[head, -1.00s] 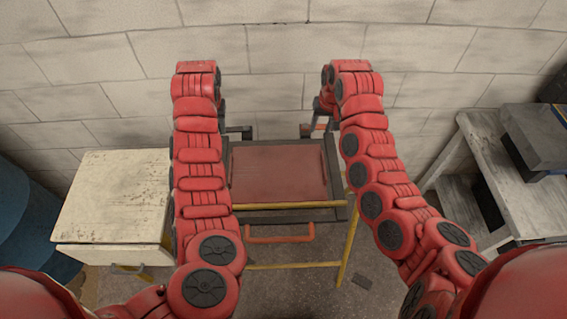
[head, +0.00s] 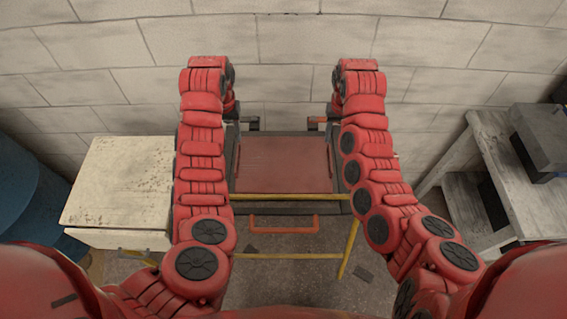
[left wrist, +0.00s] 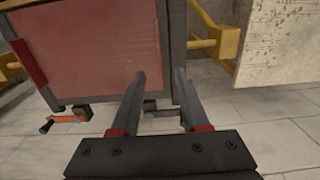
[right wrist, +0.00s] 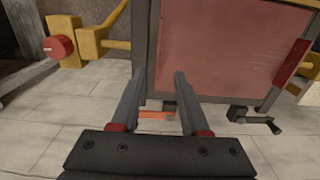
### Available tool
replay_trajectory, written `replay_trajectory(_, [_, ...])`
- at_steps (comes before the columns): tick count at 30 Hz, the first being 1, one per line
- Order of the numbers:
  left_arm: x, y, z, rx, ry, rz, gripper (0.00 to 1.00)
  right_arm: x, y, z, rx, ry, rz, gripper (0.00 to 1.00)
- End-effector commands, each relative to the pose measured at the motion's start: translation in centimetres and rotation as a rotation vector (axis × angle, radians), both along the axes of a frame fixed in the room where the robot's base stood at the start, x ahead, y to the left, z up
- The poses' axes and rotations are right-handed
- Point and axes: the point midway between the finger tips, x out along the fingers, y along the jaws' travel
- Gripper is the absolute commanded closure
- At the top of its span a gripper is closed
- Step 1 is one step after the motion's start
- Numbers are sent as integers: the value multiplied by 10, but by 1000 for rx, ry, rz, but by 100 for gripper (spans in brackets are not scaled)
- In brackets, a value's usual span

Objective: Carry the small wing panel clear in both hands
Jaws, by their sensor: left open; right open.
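The wing panel (head: 285,165) is a flat red sheet with a dark rim, lying on a yellow-legged stand between my arms in the head view. It also shows in the left wrist view (left wrist: 95,45) and the right wrist view (right wrist: 215,50). My left gripper (left wrist: 160,80) is open, with one dark side bar of the rim beyond and between its fingers. My right gripper (right wrist: 160,80) is open, with the opposite side bar beyond its fingers. Both look empty; I cannot tell whether any finger touches the rim. In the head view my forearms hide part of the panel's sides.
A worn cream cabinet (head: 120,185) stands close on the left, with a blue drum (head: 30,205) beyond it. A grey bench (head: 485,135) with a dark box (head: 545,135) stands on the right. An orange handle (head: 284,229) sits at the stand's front. A block wall (head: 290,40) closes the back.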

Motion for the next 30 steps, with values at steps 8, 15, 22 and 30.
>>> replay_trajectory(8, [-2,-2,-50,-7,4,2,55,-1,-2,-49,-7,1,2,55])
replay_trajectory(15, [-1,-2,-95,-5,1,2,55,-2,-2,-96,-7,3,3,55])
replay_trajectory(22, [-1,-1,-119,-6,0,3,55,-1,-1,-119,-7,1,3,55])
replay_trajectory(30, [-1,-1,-126,-4,-1,1,55,-1,-1,-125,-6,-1,3,55])
